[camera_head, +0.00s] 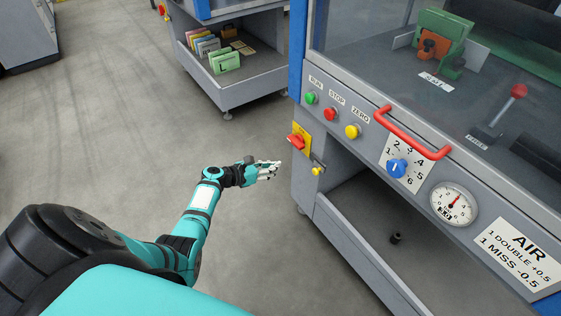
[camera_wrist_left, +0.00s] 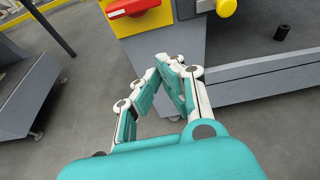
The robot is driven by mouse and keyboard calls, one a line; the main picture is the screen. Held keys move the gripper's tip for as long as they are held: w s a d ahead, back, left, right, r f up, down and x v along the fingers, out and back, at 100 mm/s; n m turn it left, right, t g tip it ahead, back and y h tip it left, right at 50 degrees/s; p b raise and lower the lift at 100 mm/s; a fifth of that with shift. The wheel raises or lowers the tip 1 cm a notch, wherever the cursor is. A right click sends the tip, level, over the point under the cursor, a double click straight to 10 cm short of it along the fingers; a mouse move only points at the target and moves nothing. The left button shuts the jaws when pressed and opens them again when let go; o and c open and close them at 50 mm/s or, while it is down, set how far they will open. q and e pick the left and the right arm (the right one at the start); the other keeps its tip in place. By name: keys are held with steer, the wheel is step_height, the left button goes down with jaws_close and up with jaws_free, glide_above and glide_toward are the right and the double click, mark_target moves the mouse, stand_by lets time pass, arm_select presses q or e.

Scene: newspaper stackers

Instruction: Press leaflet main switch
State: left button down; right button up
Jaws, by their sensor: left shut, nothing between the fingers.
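The main switch is a red rotary handle (camera_head: 297,141) on a yellow plate (camera_head: 303,130) at the left corner of the grey machine. In the left wrist view the red handle (camera_wrist_left: 132,7) shows at the top edge, partly cut off. My left gripper (camera_head: 279,168) is shut and empty, a little left of and below the switch, apart from it. In the left wrist view its fingertips (camera_wrist_left: 170,62) meet in front of the grey corner post, below the yellow plate. My right gripper is not in view.
A yellow knob (camera_head: 317,171) on a small metal part sticks out just below the switch. Green, red and yellow buttons (camera_head: 352,131) and a red bar handle (camera_head: 412,134) line the front panel. A second machine (camera_head: 235,70) stands behind; grey floor lies between.

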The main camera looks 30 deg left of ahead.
arm_select(q)
steer(key=shift+v, duration=1.1)
